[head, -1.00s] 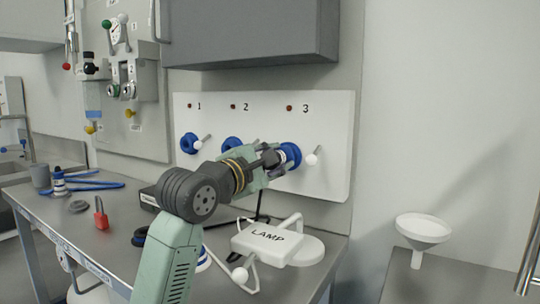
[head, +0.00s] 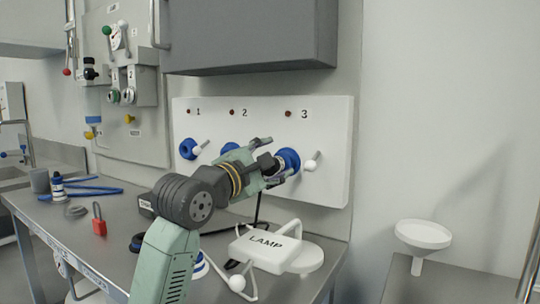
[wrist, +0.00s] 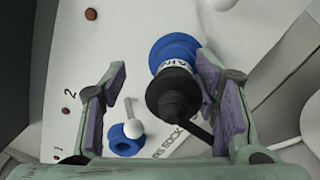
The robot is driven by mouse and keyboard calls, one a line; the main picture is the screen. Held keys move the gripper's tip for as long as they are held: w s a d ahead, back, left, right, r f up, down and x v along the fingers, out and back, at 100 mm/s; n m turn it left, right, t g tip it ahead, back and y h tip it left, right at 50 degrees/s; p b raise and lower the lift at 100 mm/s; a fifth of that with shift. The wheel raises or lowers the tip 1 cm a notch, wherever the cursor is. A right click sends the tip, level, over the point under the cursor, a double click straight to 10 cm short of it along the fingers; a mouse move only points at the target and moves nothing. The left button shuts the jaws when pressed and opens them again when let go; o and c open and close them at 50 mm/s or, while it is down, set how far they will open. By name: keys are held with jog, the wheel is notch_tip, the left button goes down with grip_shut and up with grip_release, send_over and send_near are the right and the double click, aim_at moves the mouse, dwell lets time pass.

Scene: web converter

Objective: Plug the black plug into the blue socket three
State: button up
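The black plug (wrist: 178,95) has a white lettered band and points into blue socket three (wrist: 174,48) in the wrist view. The plug is in line with the socket and meets it; how deep it sits I cannot tell. My gripper (wrist: 165,95) has its fingers spread wide around the plug. The right finger is close beside the plug, and a wide gap separates the left finger from it. In the head view my gripper (head: 270,161) is in front of blue socket three (head: 290,160), under the number 3, and partly hides the plug.
The white panel (head: 335,130) also holds blue socket one (head: 187,149) and a partly hidden socket two (head: 229,148), with white-knobbed levers beside them. A white LAMP box (head: 265,248) is on the bench below my arm. A red padlock (head: 99,226) is at left.

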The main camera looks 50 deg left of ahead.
aim_at(287, 166)
jog(key=shift+h, duration=0.5)
jog(key=w, duration=0.1)
jog(key=w+f, duration=0.1)
jog(key=w+d, duration=0.1)
jog(key=shift+w+d+f, duration=0.1)
jog(key=shift+w+f, duration=0.2)
jog(key=shift+f, duration=0.1)
jog(key=shift+a+v, duration=0.25)
jog(key=shift+v, duration=0.75)
jog(key=s+d+r+y, duration=0.1)
jog(key=s, duration=0.8)
jog(key=shift+s+r, duration=0.15)
jog(key=shift+r, duration=0.05)
